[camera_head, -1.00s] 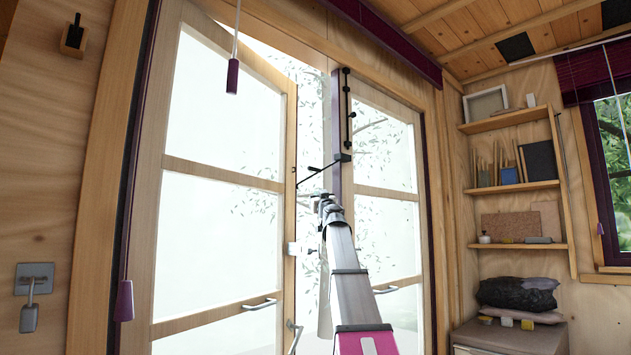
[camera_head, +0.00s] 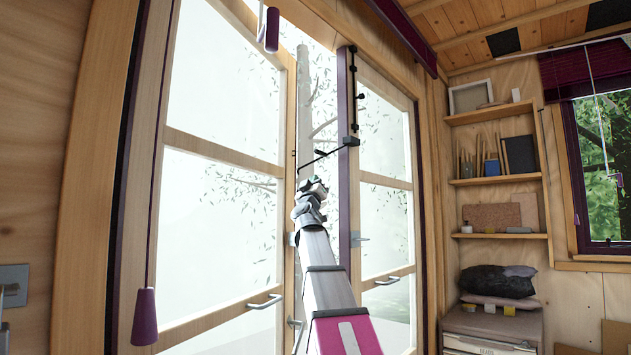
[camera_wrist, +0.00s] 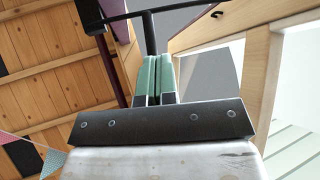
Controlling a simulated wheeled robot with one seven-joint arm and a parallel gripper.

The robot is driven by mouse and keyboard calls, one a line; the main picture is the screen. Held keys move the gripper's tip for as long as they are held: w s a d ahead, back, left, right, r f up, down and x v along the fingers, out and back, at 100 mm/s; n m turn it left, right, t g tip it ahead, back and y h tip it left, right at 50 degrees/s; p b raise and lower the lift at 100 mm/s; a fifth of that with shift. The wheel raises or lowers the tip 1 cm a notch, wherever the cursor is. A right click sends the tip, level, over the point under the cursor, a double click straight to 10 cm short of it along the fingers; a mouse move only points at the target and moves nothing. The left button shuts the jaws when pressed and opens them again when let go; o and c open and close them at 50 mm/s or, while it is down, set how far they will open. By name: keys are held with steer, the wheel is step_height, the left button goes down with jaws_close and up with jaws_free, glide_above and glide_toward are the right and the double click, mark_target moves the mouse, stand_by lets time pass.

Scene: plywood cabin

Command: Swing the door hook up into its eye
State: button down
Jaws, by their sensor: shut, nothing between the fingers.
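The door hook (camera_head: 325,155) is a thin black rod. It slopes down to the left from a black mount on the purple edge of the right door, its bent free end near the left door's edge. My gripper (camera_head: 315,184) is shut and empty, just below the rod's left half. In the wrist view, the green fingers (camera_wrist: 155,78) are together, and a dark upright piece beyond them meets the rod (camera_wrist: 165,8); I cannot tell whether they touch. A small dark curved fitting (camera_wrist: 217,15), perhaps the eye, shows on pale wood at the right.
The left door (camera_head: 225,153) stands ajar, with a gap to the right door (camera_head: 387,181). A vertical black bolt (camera_head: 353,90) runs above the hook mount. Purple pulls (camera_head: 145,317) hang on cords at the left. Shelves (camera_head: 500,180) stand at the right.

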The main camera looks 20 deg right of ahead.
steer(key=x, duration=1.2)
steer(key=shift+w+r, duration=0.15)
steer(key=shift+r, duration=0.05)
steer(key=r+m, duration=0.1)
steer(key=r+h, duration=0.1)
steer(key=w+r+m+g+h, duration=0.1)
steer(key=shift+a+r+m, duration=0.3)
steer(key=shift+a, duration=0.05)
steer(key=shift+s+f, duration=0.1)
glide_toward(320, 158)
steer(key=shift+s+a+r, duration=0.55)
steer(key=shift+s+a, duration=0.05)
steer(key=shift+a, duration=0.25)
